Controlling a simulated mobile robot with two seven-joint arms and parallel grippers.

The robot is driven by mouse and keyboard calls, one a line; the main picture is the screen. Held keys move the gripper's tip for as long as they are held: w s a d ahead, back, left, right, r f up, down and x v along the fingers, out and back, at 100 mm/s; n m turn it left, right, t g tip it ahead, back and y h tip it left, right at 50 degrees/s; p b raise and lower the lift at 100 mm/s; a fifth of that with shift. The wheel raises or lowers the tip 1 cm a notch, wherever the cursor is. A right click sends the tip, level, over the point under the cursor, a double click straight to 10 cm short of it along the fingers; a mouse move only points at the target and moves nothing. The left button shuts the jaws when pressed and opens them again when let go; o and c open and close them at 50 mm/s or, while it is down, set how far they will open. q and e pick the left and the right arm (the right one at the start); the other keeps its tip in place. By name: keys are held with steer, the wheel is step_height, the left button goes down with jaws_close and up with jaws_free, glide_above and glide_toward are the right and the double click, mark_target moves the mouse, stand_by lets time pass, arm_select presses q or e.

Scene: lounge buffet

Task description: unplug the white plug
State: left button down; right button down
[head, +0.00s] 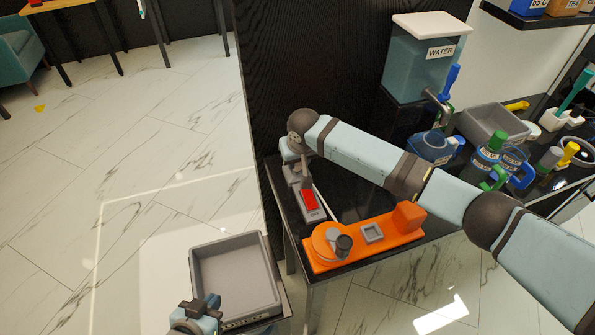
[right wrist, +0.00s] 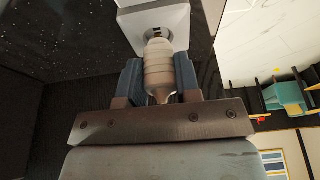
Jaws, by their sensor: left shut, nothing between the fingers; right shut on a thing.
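The white plug (right wrist: 158,72), a ribbed cream-white body, is between the two dark fingers of my right gripper (right wrist: 160,78), which is shut on it. Just beyond the plug is a pale socket block (right wrist: 155,18) with a small dark opening. The opening shows above the plug's tip; I cannot tell whether the plug still touches the block. In the head view my right arm hides the plug and most of the right gripper, over the counter's left end. My left gripper (head: 200,306) is shut and empty at the bottom, beside a grey tray.
A grey unit with a red switch (head: 309,200) and an orange device (head: 372,238) sit on the dark counter below my right arm. A water dispenser (head: 425,60), blue jug (head: 433,147) and bottles stand further right. The grey tray (head: 236,247) is lower left.

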steer(key=shift+r, duration=0.1)
steer(key=shift+r+p, duration=2.25)
steer(key=shift+p, duration=0.45)
